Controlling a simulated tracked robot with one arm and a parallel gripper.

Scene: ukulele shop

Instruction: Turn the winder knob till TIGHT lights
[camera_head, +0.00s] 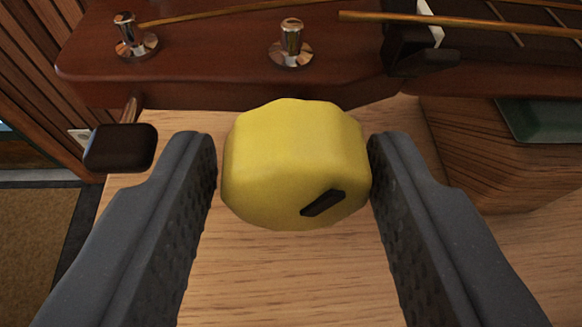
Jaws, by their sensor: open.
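The yellow winder knob (285,155) is in the middle of the view, below the edge of the ukulele headstock (210,50). It is faceted, and a dark slot-like mark (323,202) on its face slants up to the right. My gripper (292,165) is open, with one dark ridged finger on each side of the knob. The fingers are very close to its sides; I cannot tell whether either one touches. No TIGHT light shows in this view.
Two metal tuning posts (291,45) stand on the headstock. A black tuner button (120,148) sticks out left of my left finger. A wooden block (480,150) with a green top is at right. The light wood bench (270,285) is bare below the knob.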

